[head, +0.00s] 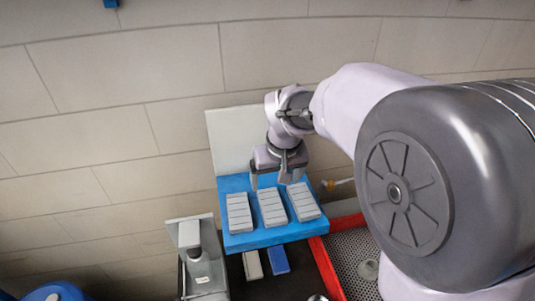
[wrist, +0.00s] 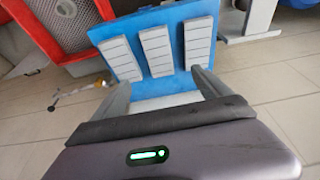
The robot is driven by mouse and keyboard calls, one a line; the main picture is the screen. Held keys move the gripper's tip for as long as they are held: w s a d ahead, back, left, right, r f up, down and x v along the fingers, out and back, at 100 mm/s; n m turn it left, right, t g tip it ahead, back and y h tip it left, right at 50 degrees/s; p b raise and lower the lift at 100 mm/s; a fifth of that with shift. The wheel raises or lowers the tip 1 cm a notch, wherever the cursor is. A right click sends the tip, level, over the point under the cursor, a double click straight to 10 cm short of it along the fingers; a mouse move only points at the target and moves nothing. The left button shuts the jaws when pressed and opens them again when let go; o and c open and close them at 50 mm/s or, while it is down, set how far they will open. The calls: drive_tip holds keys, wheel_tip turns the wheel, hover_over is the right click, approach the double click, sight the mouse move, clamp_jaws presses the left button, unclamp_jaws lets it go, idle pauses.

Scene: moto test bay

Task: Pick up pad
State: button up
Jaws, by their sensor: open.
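Three light grey, ribbed pads lie side by side on a blue tray (head: 265,238): a left pad (head: 239,212), a middle pad (head: 271,207) and a right pad (head: 303,201). I cannot tell which one the task means. My gripper (head: 268,183) is open and empty, pointing down over the tray's back edge, behind the pads. In the wrist view, its two fingers (wrist: 161,84) stand apart. The pads show beyond the fingertips there, with one pad (wrist: 158,52) roughly centred between them. No finger visibly touches a pad.
A white panel (head: 235,140) lies behind the tray. A grey block (head: 252,265) and a blue block (head: 279,260) sit in front of it. A red-edged mesh bin (head: 329,268) is at right, a grey machine (head: 199,265) at left. Tiled floor behind is clear.

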approach(272, 204)
drive_tip(key=x, duration=0.9)
drive_tip(key=shift+a+p, duration=0.15)
drive_tip(key=shift+p, duration=0.25)
drive_tip(key=shift+s+r, duration=0.1)
drive_tip(key=shift+s, duration=0.1)
drive_tip(key=shift+c, duration=1.4)
drive_tip(key=c, duration=1.1)
drive_tip(key=shift+c, duration=0.2)
